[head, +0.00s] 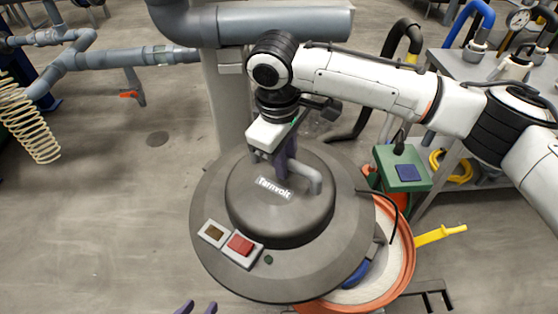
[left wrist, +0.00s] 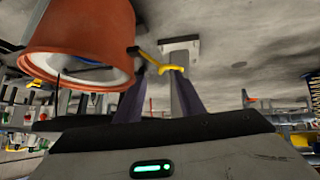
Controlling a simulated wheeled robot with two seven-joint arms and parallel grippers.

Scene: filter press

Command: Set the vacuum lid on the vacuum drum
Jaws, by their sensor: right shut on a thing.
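The vacuum lid (head: 345,190) is a wide dark grey disc with a raised dome, a "Tarnvolt" label and a red switch. My right gripper (head: 285,170) is shut on its handle (head: 312,178). The vacuum drum (head: 408,268) is orange with a pale inside; the lid hides much of it and is offset to its left. The gap between them cannot be judged. The drum also shows in the left wrist view (left wrist: 85,35).
A yellow handle (head: 440,234) sticks out right of the drum. A green box with a blue panel (head: 402,168) and a grey workbench (head: 470,68) stand behind right. A grey pipe post (head: 225,95) rises behind the lid.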

